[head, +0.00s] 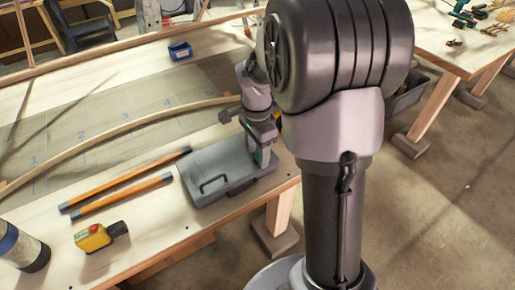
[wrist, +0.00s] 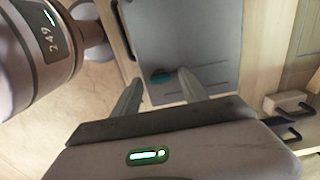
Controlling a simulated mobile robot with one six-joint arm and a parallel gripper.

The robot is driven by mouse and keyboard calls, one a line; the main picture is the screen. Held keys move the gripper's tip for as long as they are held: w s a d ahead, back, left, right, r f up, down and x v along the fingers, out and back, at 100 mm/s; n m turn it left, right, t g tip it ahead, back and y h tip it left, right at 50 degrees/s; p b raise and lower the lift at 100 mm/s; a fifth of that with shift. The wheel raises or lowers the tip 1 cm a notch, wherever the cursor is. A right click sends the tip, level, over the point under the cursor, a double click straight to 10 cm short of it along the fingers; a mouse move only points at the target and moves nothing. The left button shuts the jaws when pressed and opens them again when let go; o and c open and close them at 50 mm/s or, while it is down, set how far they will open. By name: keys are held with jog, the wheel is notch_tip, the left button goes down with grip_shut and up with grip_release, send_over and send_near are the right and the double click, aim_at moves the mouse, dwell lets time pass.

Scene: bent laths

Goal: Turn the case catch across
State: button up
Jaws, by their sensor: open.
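The case (head: 205,165) is a flat grey box lying near the front edge of the workbench, with a dark handle (head: 213,186) on its near side. In the wrist view its grey lid (wrist: 190,35) fills the upper middle. In the head view my gripper (head: 264,157) is over the case's right part, and my arm hides the catch.
Two orange bars (head: 128,182) with dark ends lie left of the case, and a yellow tool (head: 94,237) in front of them. A long bent lath (head: 120,126) curves behind. A blue block (head: 180,51) stands farther back. A dark crate (head: 405,95) is on the floor.

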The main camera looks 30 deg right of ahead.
aim_at(257, 156)
notch_tip(257, 156, up, 17)
jog(key=p, duration=0.7)
jog(key=shift+r, duration=0.2)
jog(key=s+a+n+t+y+b, duration=0.2)
jog(key=s+a+n+t+b, duration=0.2)
jog(key=s+a+n, duration=0.9)
jog(key=s+a+t, duration=0.1)
jog(key=s+a, duration=0.2)
jog(key=s, duration=0.1)
jog(key=shift+s+r+t, duration=0.15)
jog(key=shift+r+t, duration=0.2)
jog(key=shift+t, duration=0.05)
